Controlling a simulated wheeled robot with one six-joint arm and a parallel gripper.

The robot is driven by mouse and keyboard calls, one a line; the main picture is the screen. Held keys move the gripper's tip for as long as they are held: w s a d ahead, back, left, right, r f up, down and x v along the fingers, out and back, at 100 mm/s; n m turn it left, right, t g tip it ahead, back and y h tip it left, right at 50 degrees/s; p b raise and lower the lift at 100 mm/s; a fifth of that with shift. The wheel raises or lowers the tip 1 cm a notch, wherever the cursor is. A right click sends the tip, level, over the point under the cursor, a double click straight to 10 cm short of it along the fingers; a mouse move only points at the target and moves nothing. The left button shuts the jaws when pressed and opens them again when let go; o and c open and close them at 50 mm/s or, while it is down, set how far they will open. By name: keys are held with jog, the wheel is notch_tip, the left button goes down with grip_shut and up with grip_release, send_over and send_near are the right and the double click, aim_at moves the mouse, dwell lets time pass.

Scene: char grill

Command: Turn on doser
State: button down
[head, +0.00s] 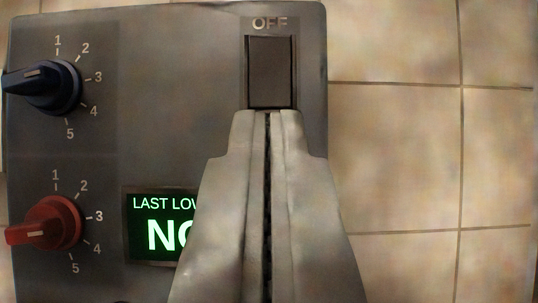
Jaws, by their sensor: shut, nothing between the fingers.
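The doser is a dark grey panel (180,100) with controls on its face. A dark rocker switch (269,71) sits near its top right, with the label "OFF" above it. My gripper (269,115) is shut and empty, its fingers pressed together. Its tips overlap the lower edge of the switch in the picture; I cannot tell whether they touch it. Any label below the switch is hidden behind my fingers. A green-lit display (160,225) reads "LAST LOW" and "NO", with its right part hidden by my gripper.
A blue knob (45,86) and a red knob (48,224) are on the left of the panel, both pointing left, with scales from 1 to 5. A beige tiled surface (400,150) fills the right side and is clear.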

jog(key=w+f+v, duration=0.1)
jog(key=v, duration=0.6)
jog(key=shift+f, duration=0.25)
jog(key=shift+s, duration=0.15)
jog(key=s+a+r+m+g+h, duration=0.1)
jog(key=s+a+r, duration=0.2)
jog(key=s+a, duration=0.45)
jog(key=s+a+r+g+h, duration=0.1)
jog(key=s+a+r, duration=0.25)
jog(key=s, duration=0.65)
jog(key=s+a+r+m+g+h, duration=0.1)
jog(key=s+a+r+g, duration=0.15)
jog(key=s+a, duration=0.55)
jog(key=s+a+f+g, duration=0.1)
jog(key=s+a+f, duration=0.2)
jog(key=s, duration=0.8)
jog(key=s+a+f+n+g+y, duration=0.1)
jog(key=s+a+f, duration=0.2)
jog(key=s+f, duration=0.4)
jog(key=s+a+f+g+y, duration=0.1)
jog(key=s+a+f, duration=0.2)
jog(key=s, duration=1.3)
notch_tip(320, 180, down, 3)
jog(key=shift+a+n+g, duration=0.2)
jog(key=shift+n+g, duration=0.1)
jog(key=shift+g, duration=0.05)
